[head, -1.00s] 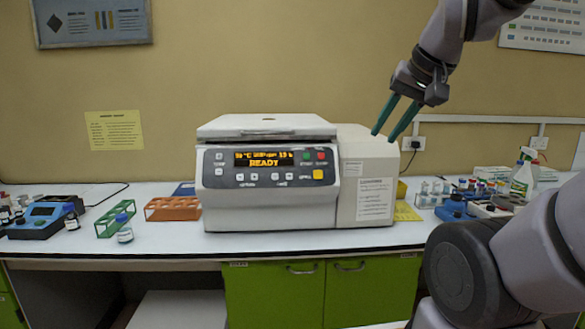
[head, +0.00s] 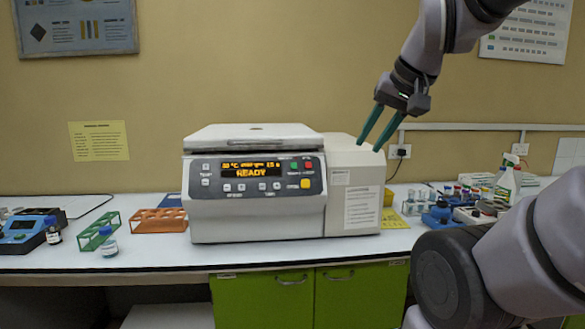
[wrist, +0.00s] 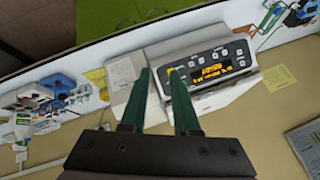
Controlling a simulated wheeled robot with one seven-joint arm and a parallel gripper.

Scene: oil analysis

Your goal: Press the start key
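The white centrifuge (head: 255,222) stands on the bench with its lid shut, and its amber display (head: 251,172) reads READY. My gripper (head: 369,147) is above the right side section of the machine, apart from the panel and to the right of the keys. Its two green fingers are apart with nothing between them. In the wrist view the fingers (wrist: 158,72) point toward the centrifuge, and the right finger overlaps the panel's edge. I cannot make out the green key there.
An orange rack (head: 160,220) and a green rack (head: 98,231) stand to the left. Vials, blue items and a spray bottle (head: 507,183) stand to the right. My arm fills the lower right. The space before the panel is clear.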

